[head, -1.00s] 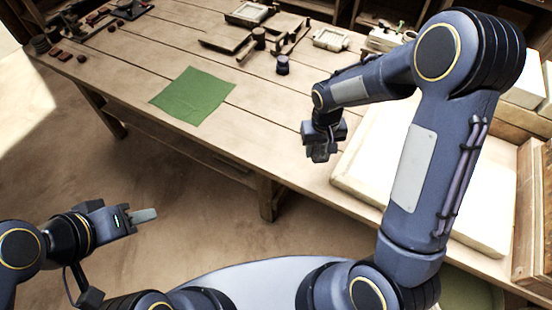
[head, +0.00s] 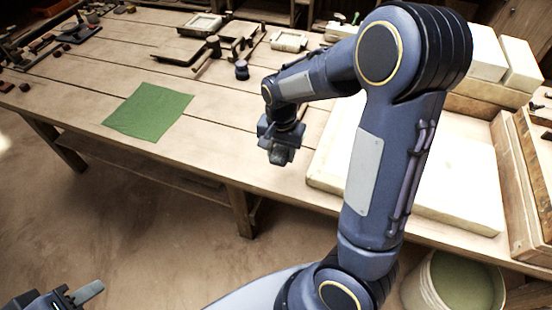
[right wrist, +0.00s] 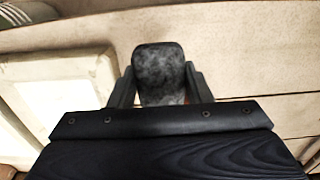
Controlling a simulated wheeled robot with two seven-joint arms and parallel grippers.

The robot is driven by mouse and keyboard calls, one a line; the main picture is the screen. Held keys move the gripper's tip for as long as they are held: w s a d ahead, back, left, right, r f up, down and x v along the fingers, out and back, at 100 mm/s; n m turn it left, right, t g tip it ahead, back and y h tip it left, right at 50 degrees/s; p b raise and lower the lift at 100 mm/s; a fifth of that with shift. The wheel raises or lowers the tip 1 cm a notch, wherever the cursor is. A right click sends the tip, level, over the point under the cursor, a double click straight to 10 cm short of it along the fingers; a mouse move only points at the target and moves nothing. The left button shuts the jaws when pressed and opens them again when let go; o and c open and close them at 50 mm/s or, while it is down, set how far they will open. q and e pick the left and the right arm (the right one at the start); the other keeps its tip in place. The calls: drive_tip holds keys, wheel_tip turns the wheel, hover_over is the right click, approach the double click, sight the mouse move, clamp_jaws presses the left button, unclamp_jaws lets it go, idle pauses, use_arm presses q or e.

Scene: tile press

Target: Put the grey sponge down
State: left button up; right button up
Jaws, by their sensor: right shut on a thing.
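The grey sponge (right wrist: 160,72) is a dark mottled block between the two fingers of my right gripper (right wrist: 160,90) in the right wrist view. That gripper is shut on it. In the head view my right gripper (head: 278,153) points down over the front part of the wooden table (head: 225,150), left of a large pale slab. The sponge is mostly hidden by the fingers there, and I cannot tell whether it touches the table. My left gripper (head: 88,292) is at the bottom left corner of the head view, away from the table, with its jaws unclear.
A green cloth (head: 148,111) lies flat on the table to the left. The pale slab (head: 450,190) is close to the right of my right gripper. Wooden tools and frames (head: 205,25) stand at the back. A bucket (head: 415,290) is on the floor at right. Bare planks lie between cloth and gripper.

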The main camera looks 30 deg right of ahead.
sight(277, 152)
drive_tip(key=w+f, duration=0.2)
drive_tip(key=w+d+f, duration=0.1)
drive_tip(key=w+f, duration=0.1)
drive_tip(key=f, duration=0.1)
drive_tip(key=shift+f, duration=0.15)
drive_tip(key=shift+w+d+f, duration=0.1)
drive_tip(key=shift+w+f, duration=0.1)
drive_tip(key=shift+f, duration=1.55)
